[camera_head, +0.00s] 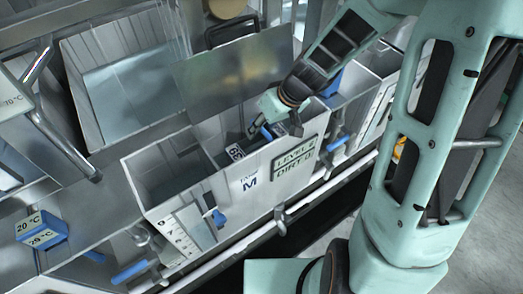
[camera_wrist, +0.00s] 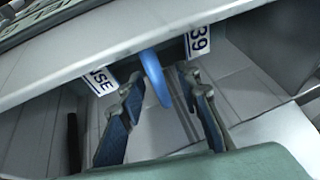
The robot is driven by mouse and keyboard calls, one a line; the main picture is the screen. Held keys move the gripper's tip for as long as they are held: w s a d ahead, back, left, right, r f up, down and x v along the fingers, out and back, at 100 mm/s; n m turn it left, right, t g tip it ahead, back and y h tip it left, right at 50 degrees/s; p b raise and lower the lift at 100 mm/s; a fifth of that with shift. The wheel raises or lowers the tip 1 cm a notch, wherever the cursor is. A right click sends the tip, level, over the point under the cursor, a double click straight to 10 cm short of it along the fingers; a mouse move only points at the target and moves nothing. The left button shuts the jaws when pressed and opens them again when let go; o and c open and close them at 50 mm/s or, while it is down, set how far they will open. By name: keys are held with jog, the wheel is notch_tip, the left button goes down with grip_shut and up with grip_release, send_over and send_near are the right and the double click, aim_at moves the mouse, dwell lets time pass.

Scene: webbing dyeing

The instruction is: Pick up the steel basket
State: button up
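My gripper (camera_head: 270,125) reaches down to the tank (camera_head: 165,212) marked "TANK M", over its right part. In the wrist view my gripper (camera_wrist: 160,78) is open, its two fingers apart on either side of a blue tab or handle (camera_wrist: 156,80). The blue part hangs between a label ending in "NSE" (camera_wrist: 101,80) and a "39" label (camera_wrist: 199,40). I see no clear gap closed on it, and contact cannot be told. The "39" label also shows in the head view (camera_head: 235,152). No thing is clearly recognisable as the steel basket; the arm hides part of the tank.
A steel panel (camera_head: 235,75) stands behind the tank, and an open steel basin (camera_head: 130,90) is at the upper left. A "LEVEL 2 DIRT 0" sign (camera_head: 294,158) is on the tank's front. Pipes and blue valve handles (camera_head: 135,271) run along the front. A blue temperature box (camera_head: 42,232) is at the left.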

grip_shut()
jog(key=shift+r, duration=0.1)
dwell(0.5)
notch_tip(320, 180, up, 18)
jog(key=shift+p, duration=0.45)
